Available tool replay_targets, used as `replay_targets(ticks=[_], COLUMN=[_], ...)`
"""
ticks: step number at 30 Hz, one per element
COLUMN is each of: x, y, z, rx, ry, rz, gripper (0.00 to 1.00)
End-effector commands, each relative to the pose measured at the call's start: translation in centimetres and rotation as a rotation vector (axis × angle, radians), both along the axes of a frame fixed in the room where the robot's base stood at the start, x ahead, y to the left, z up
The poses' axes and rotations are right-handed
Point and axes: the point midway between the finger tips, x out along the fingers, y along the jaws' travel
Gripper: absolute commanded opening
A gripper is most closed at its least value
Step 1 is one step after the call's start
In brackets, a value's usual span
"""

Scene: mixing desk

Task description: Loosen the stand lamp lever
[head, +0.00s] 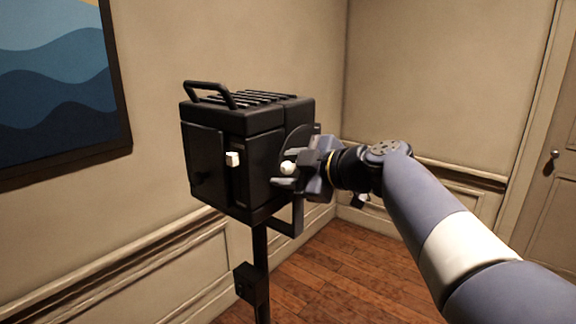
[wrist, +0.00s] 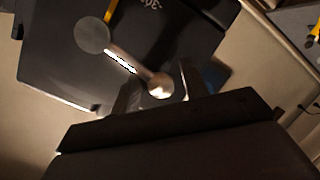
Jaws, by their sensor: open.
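The black box-shaped stand lamp (head: 215,160) stands on a dark pole, with a handle and slats on top. Its lever shows in the wrist view as a bright metal arm (wrist: 122,61) running from a round grey pivot disc to a pale ball knob at its lower right end. In the head view the lever's white knob (head: 287,168) shows at the lamp's right side. My gripper (head: 294,168) is open at that side, around the knob. In the wrist view its two fingers (wrist: 155,82) stand on either side of the knob. Whether they touch it cannot be told.
A small white block (head: 233,159) sticks out from the lamp's front. A bracket (head: 288,220) hangs below the lamp, and a dark box (head: 249,283) is on the pole. Walls stand behind, with a picture (head: 60,80) at left and a door (head: 550,200) at right.

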Motion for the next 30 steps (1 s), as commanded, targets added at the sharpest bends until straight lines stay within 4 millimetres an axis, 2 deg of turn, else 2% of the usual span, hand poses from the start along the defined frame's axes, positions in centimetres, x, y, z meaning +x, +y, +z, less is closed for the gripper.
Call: replay_targets(ticks=[5,21,30], x=[-0.01,-0.05,-0.05], y=[-0.01,-0.01,-0.01], z=[-0.02,-0.09,-0.15], rx=[0.0,0.0,0.001], ry=[0.0,0.002,0.006], rz=[0.0,0.001,0.001], gripper=[0.42,0.0,0.0])
